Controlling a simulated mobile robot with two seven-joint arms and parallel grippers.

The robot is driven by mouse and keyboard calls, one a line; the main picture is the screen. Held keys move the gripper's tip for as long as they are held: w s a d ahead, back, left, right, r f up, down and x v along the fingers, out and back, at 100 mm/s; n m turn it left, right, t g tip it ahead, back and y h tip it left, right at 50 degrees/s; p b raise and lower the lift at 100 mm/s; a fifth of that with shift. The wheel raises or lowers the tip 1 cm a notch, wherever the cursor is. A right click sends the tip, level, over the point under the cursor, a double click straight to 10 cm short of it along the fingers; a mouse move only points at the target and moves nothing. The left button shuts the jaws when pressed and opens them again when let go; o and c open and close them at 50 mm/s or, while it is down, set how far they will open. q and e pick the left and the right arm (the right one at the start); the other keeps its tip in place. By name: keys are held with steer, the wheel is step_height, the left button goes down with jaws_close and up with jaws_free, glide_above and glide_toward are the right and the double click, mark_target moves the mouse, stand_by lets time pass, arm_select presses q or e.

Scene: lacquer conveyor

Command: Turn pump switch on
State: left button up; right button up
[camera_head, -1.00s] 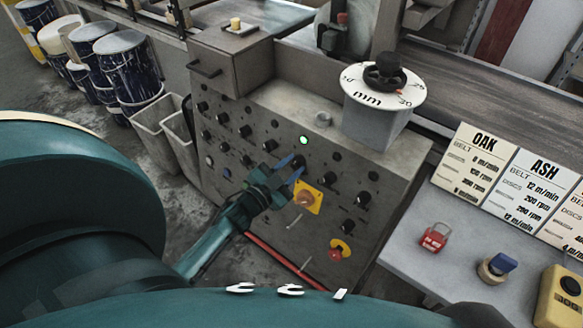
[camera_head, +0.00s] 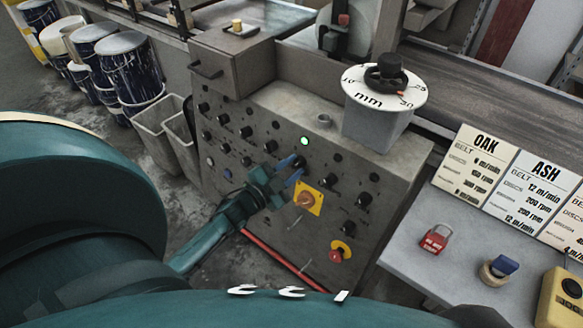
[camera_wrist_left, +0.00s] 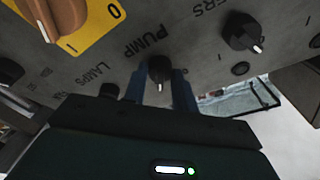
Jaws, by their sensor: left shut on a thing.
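The pump switch (camera_wrist_left: 159,70) is a small black rotary knob with a white pointer line, beside the printed word PUMP in the left wrist view. My left gripper (camera_wrist_left: 162,88) has its two blue fingers on either side of this knob and is shut on it. In the head view my left gripper (camera_head: 291,168) reaches the front of the grey control panel (camera_head: 270,235), and its fingers largely hide the knob. A green lamp (camera_head: 305,141) glows just above. My right gripper is not in view.
An orange rotary switch on a yellow plate (camera_head: 309,198) sits close to the gripper. A red emergency button (camera_head: 338,253) is lower right. Several other black knobs surround the area. A side table (camera_head: 420,275) holds a red padlock (camera_head: 436,238).

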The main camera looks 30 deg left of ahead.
arm_select(q)
steer(key=o, duration=1)
steer(key=shift+c, duration=0.2)
steer(key=s+a, duration=0.2)
steer(key=s, duration=1.1)
steer(key=shift+a, duration=0.2)
